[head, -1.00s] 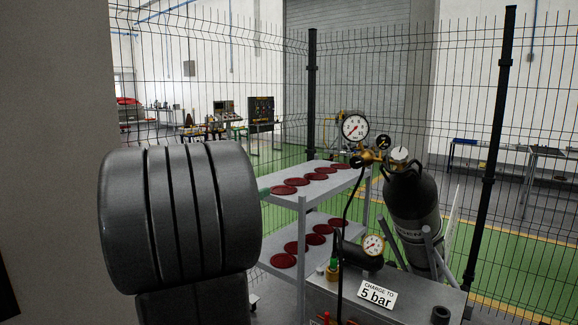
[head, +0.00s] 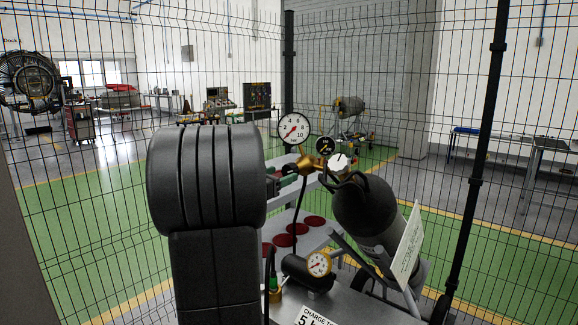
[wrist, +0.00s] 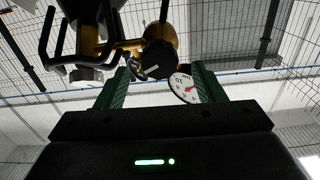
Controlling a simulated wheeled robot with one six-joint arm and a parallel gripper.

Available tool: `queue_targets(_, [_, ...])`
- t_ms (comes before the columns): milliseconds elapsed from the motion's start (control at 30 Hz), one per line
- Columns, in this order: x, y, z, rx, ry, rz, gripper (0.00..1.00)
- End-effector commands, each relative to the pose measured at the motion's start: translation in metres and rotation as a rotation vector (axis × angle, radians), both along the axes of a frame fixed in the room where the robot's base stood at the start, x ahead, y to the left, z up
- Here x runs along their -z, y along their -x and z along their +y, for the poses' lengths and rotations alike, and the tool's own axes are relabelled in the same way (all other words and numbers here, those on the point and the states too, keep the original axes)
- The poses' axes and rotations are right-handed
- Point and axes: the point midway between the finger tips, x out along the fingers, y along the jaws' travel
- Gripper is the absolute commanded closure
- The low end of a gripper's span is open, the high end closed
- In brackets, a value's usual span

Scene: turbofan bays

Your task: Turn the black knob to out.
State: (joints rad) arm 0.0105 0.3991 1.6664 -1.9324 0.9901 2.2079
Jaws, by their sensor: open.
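The black knob (wrist: 152,60) shows in the wrist view, round with a pale line on its face. It appears between the two green fingers of my gripper (wrist: 159,70), nearer the left one. The fingers are apart and hold nothing; I cannot tell how far the knob is from their tips. In the head view the black knob (head: 325,146) sits on the brass regulator (head: 308,165), beside the large white gauge (head: 294,128). My gripper (head: 289,180) is just below and left of it, partly hidden by my arm. The knob's lettering is too small to read.
A smaller gauge (head: 318,264) is below on the bench. A shelf with red discs (head: 297,228) stands behind my arm. Wire fencing surrounds the area.

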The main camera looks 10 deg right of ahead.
Motion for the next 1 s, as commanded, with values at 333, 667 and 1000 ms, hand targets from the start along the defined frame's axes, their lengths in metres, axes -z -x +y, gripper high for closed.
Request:
queue_targets(333, [-0.001,-0.027,-0.034,0.001,0.001,0.001,0.37])
queue_targets(667, [0.000,-0.028,-0.036,0.000,0.000,0.000,0.37])
queue_targets(1000, [0.000,-0.028,-0.036,0.000,0.001,0.001,0.82])
